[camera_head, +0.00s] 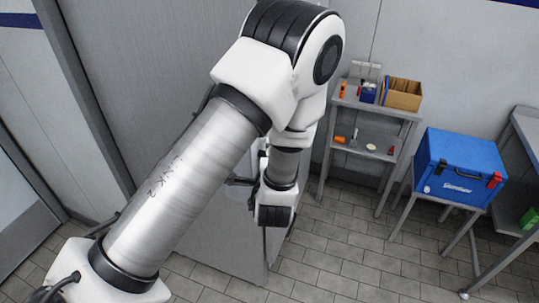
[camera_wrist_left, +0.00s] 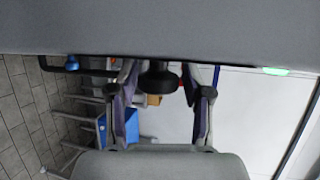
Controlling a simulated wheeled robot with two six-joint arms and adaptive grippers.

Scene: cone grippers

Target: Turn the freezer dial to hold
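The freezer (camera_head: 220,235) appears to be the tall grey unit behind my left arm in the head view. In the left wrist view its grey face (camera_wrist_left: 160,28) fills the top. A dark round dial (camera_wrist_left: 158,82) juts from that face between the fingers of my left gripper (camera_wrist_left: 162,95). The fingers are apart, one on each side of the dial, with gaps showing; I cannot tell whether either touches it. The dial's markings are hidden. In the head view my left arm covers much of the freezer front, and only a bit of the left gripper (camera_head: 240,182) shows. My right gripper is out of view.
A grey shelf (camera_head: 375,112) with small items and a blue cooler box (camera_head: 460,165) on a stand are at right. Tiled floor in front is clear.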

